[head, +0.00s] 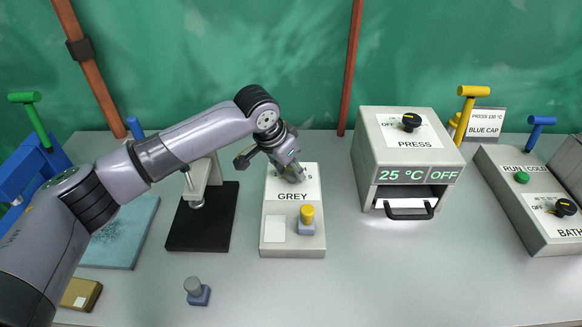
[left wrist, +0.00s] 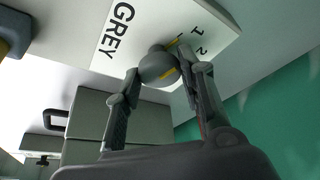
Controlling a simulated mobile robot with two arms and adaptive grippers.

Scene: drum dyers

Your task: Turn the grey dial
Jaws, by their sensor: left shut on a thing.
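The grey dial (left wrist: 158,66) is a round grey knob with a yellow pointer line on the white GREY panel (left wrist: 128,50). In the left wrist view the fingers of my left gripper (left wrist: 165,70) are around it, one on each side, shut on it. The numbers 1 and 2 show beside the dial. In the head view my left gripper (head: 290,172) covers the dial at the upper part of the GREY box (head: 273,241). My right gripper is not in view.
The PRESS box (head: 415,149) with a drawer handle is to the right, the BATH unit (head: 520,205) farther right. A black-based stand (head: 202,235) is left.

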